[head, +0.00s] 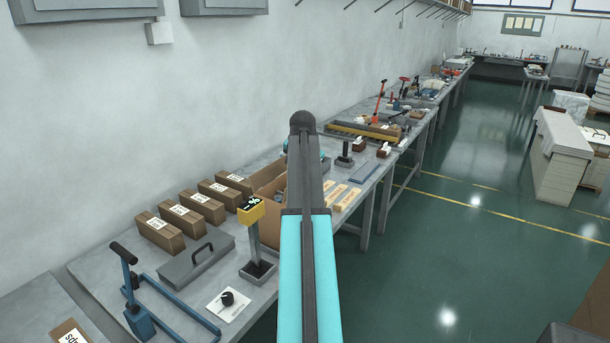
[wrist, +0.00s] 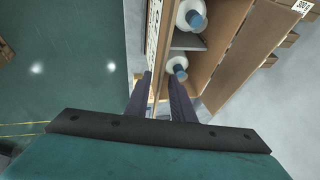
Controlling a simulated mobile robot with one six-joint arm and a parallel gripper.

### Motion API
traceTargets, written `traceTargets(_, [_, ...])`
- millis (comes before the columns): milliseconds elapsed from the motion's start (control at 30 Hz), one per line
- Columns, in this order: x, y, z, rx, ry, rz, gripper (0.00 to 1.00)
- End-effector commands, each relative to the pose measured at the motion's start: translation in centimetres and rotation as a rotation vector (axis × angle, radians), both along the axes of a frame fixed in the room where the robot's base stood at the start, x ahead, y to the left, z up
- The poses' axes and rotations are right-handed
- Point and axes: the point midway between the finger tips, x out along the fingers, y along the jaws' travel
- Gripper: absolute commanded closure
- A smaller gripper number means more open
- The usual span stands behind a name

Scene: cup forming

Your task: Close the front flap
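The open cardboard box (head: 270,190) stands on the bench in the head view, partly hidden behind my arm. In the wrist view, bottles (wrist: 190,14) with white bodies and blue caps lie inside the box (wrist: 226,45). A thin upright cardboard panel (wrist: 163,45), with print on its outer side, runs down toward my fingers and appears to be the front flap. My gripper (wrist: 160,98) is open, with one dark finger on each side of the panel's near end. Whether either finger touches it is unclear. My gripper is largely hidden behind my arm in the head view.
Closed labelled cartons (head: 182,220) stand in a row left of the box. A yellow-headed stand (head: 252,213) is close in front of it. A grey case (head: 197,260) and a blue tool (head: 140,310) lie nearer.

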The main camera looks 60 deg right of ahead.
Motion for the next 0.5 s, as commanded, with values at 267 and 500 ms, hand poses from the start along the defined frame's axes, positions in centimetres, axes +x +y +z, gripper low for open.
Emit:
traceTargets(267, [0.03,-0.17,-0.3,-0.001,0.0,-0.001,0.78])
traceTargets(500, [0.0,-0.18,-0.28,-0.001,0.0,-0.001,1.0])
